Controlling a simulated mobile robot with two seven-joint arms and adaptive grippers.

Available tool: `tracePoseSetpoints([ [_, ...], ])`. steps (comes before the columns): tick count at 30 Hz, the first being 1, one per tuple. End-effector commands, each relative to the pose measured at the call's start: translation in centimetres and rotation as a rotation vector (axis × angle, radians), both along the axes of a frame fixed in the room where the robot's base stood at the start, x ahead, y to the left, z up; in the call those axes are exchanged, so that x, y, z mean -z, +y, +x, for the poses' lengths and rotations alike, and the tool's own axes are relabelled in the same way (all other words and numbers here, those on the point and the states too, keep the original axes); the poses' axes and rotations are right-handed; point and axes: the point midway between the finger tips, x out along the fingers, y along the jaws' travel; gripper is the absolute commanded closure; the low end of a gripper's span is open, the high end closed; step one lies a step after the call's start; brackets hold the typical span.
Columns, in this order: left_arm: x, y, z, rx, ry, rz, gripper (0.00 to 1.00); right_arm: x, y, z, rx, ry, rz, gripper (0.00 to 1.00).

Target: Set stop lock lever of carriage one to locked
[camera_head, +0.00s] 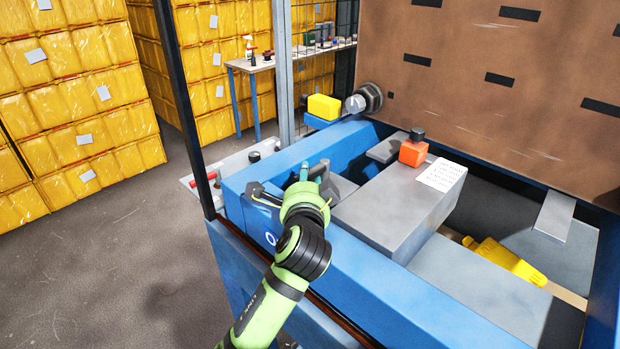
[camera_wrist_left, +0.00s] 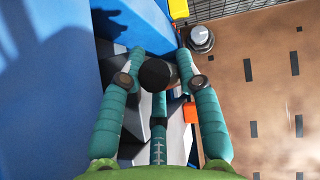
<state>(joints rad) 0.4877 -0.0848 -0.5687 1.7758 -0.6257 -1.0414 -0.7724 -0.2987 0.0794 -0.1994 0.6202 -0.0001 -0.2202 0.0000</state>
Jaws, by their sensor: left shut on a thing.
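My left gripper (camera_head: 314,171) reaches over the blue beam (camera_head: 390,295) of the machine in the head view, beside a grey block. The fingers are shut on this knob. In the head view the gripper hides the knob and most of the lever, so its angle cannot be told. My right gripper is in neither view.
An orange box with a black knob (camera_head: 413,153) and a paper sheet (camera_head: 441,175) sit on the grey block (camera_head: 390,215). A yellow block (camera_head: 323,107) is at the beam's far end. A brown panel (camera_head: 490,90) rises behind.

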Motion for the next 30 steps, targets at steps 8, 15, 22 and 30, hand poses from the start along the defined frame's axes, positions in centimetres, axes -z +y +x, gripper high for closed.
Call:
tracePoseSetpoints([
  [8,-0.18,0.09,0.04,-0.024,-0.005,-0.005,1.00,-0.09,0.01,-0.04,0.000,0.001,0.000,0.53],
  [15,-0.18,0.16,0.06,-0.026,-0.005,-0.005,1.00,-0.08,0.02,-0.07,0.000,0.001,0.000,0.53],
  [22,-0.17,0.18,0.06,-0.026,-0.005,-0.004,0.41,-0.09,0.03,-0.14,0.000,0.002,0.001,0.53],
  [30,-0.09,0.13,-0.02,-0.024,-0.003,-0.002,0.41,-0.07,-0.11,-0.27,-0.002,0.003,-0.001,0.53],
])
